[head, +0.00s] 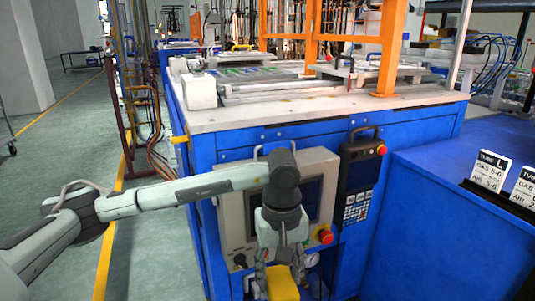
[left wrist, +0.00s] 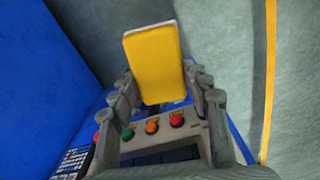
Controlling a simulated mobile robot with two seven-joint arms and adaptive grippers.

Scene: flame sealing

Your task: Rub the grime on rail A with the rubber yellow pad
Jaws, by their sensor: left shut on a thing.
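My left gripper (head: 284,270) hangs low in front of the blue machine's control panel, pointing down. It is shut on the yellow pad (head: 282,284), whose lower part is cut off by the bottom edge of the head view. In the left wrist view the yellow pad (left wrist: 154,62) sits upright between the two fingers of the left gripper (left wrist: 165,100), with a pale edge along its side. Rails (head: 284,88) lie on top of the machine; I cannot tell which is rail A, and no grime can be made out. My right gripper is not in view.
The blue machine (head: 240,150) carries a control panel (head: 320,165) with a red emergency button (head: 326,237) and a hanging keypad pendant (head: 357,185). An orange frame (head: 393,50) rises from its top. A blue table (head: 440,200) with label cards (head: 491,170) stands right. The left floor is open.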

